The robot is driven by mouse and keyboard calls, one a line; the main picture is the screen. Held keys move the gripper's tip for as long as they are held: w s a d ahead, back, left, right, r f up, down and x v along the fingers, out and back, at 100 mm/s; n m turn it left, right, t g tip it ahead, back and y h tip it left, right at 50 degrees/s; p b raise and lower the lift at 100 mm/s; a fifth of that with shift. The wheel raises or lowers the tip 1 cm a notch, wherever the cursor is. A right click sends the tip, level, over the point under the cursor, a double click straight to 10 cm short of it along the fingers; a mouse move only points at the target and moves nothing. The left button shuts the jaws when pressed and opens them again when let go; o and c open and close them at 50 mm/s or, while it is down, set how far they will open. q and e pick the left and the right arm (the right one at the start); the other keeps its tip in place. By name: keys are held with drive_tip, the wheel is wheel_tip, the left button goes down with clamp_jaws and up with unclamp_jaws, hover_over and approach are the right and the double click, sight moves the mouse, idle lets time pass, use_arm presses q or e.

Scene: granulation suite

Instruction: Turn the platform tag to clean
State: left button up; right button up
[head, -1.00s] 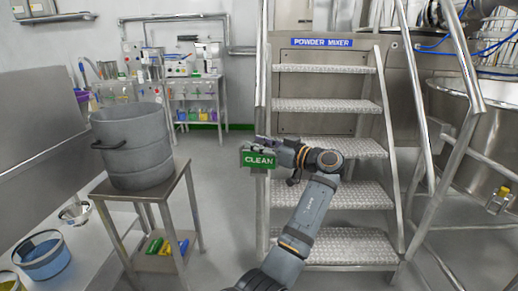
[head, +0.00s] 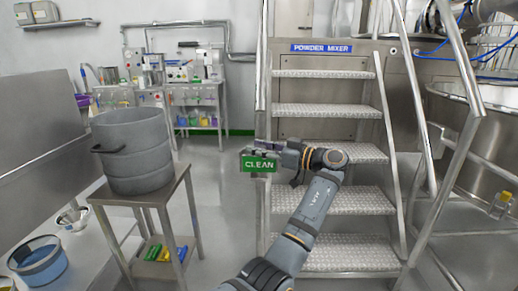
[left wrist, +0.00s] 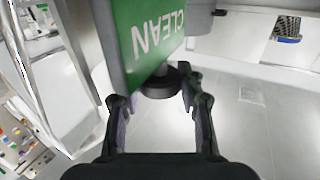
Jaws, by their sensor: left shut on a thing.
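The platform tag (head: 259,164) is a green plate with white CLEAN lettering facing me, upright at the left side of the mixer steps. In the left wrist view the tag (left wrist: 150,38) shows its green face close up, with the lettering upside down. A dark round knob (left wrist: 160,86) sits below it. My right gripper is not in view.
Metal steps (head: 325,115) under a POWDER MIXER sign rise behind my left arm, with handrails at both sides. A grey drum (head: 133,153) stands on a small stand at left. A steel vessel (head: 500,130) is at right. Floor between stand and steps is clear.

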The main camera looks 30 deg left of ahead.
use_arm(q)
drive_tip(key=o, duration=1.2)
drive_tip(key=w+d, duration=0.1)
drive_tip(key=d, duration=1.1)
drive_tip(key=shift+w, duration=0.1)
